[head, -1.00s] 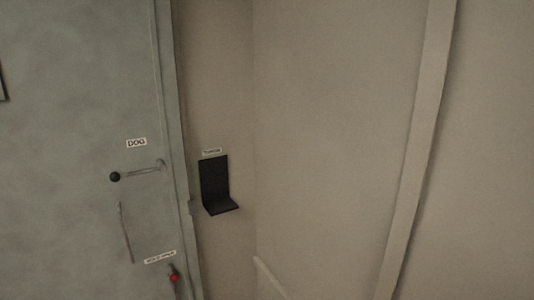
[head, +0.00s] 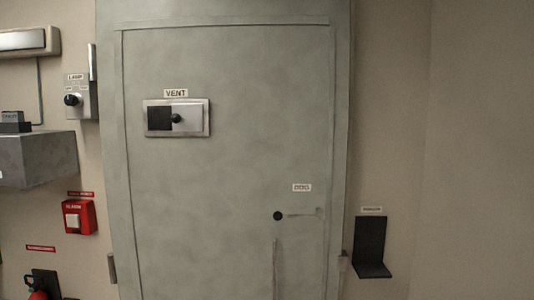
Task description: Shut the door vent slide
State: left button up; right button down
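The grey-green door (head: 225,190) stands upright in its frame in the middle of the head view and looks closed. The vent slide (head: 190,118) is on its upper left part, under a "VENT" label (head: 176,93). It is a pale metal plate with a black knob (head: 175,118) near its middle. A dark square opening (head: 158,118) shows on the left side of the vent, left of the knob. Neither of my grippers is in view.
A dog lever (head: 278,216) with a black ball end is low on the door. A dark bracket (head: 371,247) is on the wall to the right. Left are a lamp switch (head: 73,100), a red alarm box (head: 79,217), a grey shelf box (head: 38,160) and a red extinguisher (head: 38,290).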

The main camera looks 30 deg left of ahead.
aim_at(178, 118)
jog(key=u, duration=1.6)
